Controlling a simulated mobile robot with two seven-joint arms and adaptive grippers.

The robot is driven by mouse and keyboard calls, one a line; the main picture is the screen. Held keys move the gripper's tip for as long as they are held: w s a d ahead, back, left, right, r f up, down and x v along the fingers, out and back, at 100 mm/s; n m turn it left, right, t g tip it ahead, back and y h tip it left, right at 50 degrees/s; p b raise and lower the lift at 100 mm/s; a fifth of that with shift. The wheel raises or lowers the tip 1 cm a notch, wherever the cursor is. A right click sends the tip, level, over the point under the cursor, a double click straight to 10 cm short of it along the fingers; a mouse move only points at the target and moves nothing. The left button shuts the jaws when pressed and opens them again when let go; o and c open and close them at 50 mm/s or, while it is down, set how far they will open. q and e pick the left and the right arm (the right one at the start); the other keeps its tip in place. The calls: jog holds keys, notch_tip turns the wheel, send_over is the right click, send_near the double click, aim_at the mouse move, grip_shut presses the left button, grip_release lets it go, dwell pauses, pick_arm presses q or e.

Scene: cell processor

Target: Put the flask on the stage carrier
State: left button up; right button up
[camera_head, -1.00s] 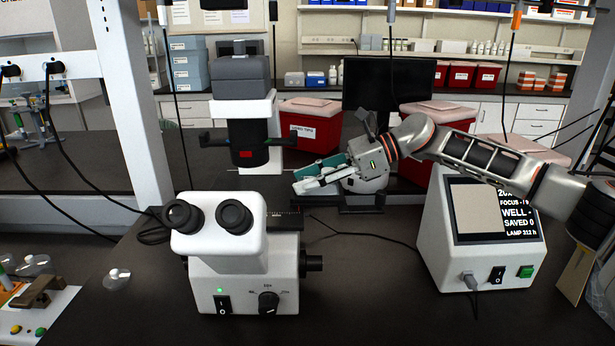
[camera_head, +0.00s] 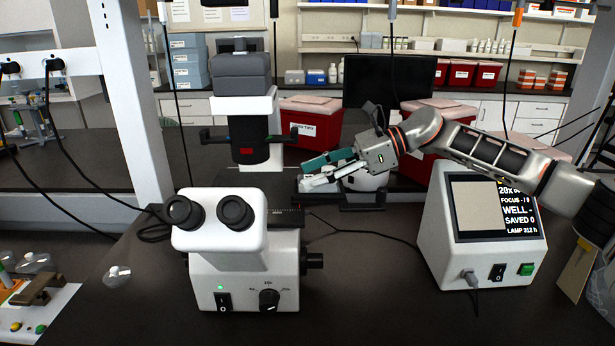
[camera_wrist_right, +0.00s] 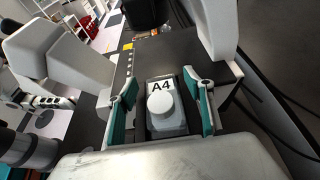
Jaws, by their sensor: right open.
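A clear flask (camera_wrist_right: 173,124) with a round white cap (camera_wrist_right: 161,104) and a label "A4" lies between my right fingers in the right wrist view. My right gripper (camera_wrist_right: 163,108) is open, with one teal-padded finger on each side of the flask and visible gaps. Below the flask is a dark plate (camera_wrist_right: 148,62), which seems to be the microscope stage; I cannot tell the carrier's outline apart from it. In the head view my right gripper (camera_head: 328,170) is behind and right of the microscope (camera_head: 245,262). The flask cannot be made out there. My left gripper is out of view.
A white control box with a screen (camera_head: 439,240) stands right of the microscope, below my right arm. The microscope's upright column (camera_head: 240,105) rises left of the gripper. A cable (camera_head: 385,236) crosses the bench. The dark bench front (camera_head: 380,310) is clear.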

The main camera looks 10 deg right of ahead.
jog(key=b+v, duration=0.1)
jog(key=v, duration=0.9)
jog(key=shift+d, duration=0.25)
jog(key=shift+s, duration=0.2)
